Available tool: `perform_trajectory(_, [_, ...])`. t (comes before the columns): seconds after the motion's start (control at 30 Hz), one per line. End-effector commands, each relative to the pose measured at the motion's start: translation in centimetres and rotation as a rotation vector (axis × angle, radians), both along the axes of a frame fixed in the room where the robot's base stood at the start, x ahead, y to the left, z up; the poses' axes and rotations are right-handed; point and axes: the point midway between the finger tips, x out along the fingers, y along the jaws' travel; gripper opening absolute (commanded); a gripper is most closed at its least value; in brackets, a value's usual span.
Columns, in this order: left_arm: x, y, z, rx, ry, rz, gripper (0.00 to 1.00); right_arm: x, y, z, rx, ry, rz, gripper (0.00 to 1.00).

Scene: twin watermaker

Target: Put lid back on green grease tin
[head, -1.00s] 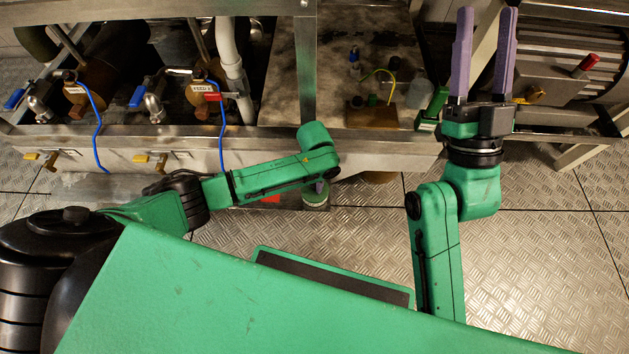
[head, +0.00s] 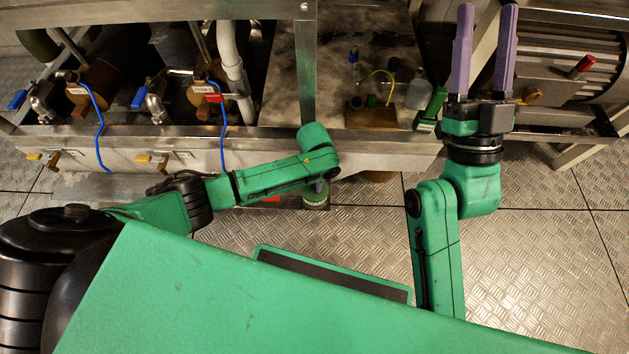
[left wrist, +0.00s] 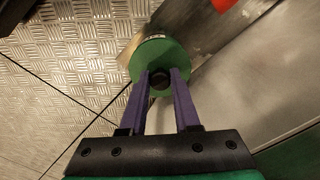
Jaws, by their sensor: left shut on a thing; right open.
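My left gripper (left wrist: 160,76) is shut on the dark knob (left wrist: 160,80) of a round green lid (left wrist: 172,52). A small white label shows at the far edge of the green disc in the left wrist view. In the head view the green tin (head: 315,203) is under my left gripper, low beside the bench frame, mostly covered by my wrist. I cannot tell whether the lid rests on the tin or is just above it. My right gripper (head: 486,8) is open and empty, its purple fingers pointing up over the right part of the bench.
A metal bench frame runs across the back. Valves with blue hoses (head: 99,125) stand at left. A small brown block (head: 371,117), a clear bottle (head: 419,95) and a green box (head: 430,110) are on the bench. A motor (head: 560,55) is at right. The front floor is clear.

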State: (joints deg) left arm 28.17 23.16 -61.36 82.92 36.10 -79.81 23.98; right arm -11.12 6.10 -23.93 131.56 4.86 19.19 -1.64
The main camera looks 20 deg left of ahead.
Motion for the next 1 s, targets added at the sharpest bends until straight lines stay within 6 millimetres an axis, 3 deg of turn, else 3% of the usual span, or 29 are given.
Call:
perform_trajectory(0.23, [-0.01,0.0,-0.03,0.0,0.0,0.0,0.0,-0.01,0.0,-0.04,0.0,0.0,0.0,0.6])
perform_trajectory(0.27, [0.0,-0.01,-0.03,0.0,0.0,0.0,0.38,-0.01,0.0,-0.04,0.0,0.0,0.0,0.6])
perform_trajectory(0.33, [-0.01,0.0,-0.03,0.0,0.0,0.0,0.65,-0.01,0.0,-0.04,0.0,0.0,0.0,0.6])
perform_trajectory(0.57, [-0.01,0.0,-0.03,0.0,0.0,0.0,0.65,-0.01,0.0,-0.04,0.0,0.0,0.0,0.6])
perform_trajectory(0.67, [-0.01,0.0,-0.03,0.0,0.0,0.0,0.95,-0.01,0.0,-0.04,0.0,0.0,0.0,0.6])
perform_trajectory(1.0, [-0.01,0.0,0.19,0.0,0.0,0.0,0.95,0.0,0.0,0.21,0.0,0.0,0.0,0.6])
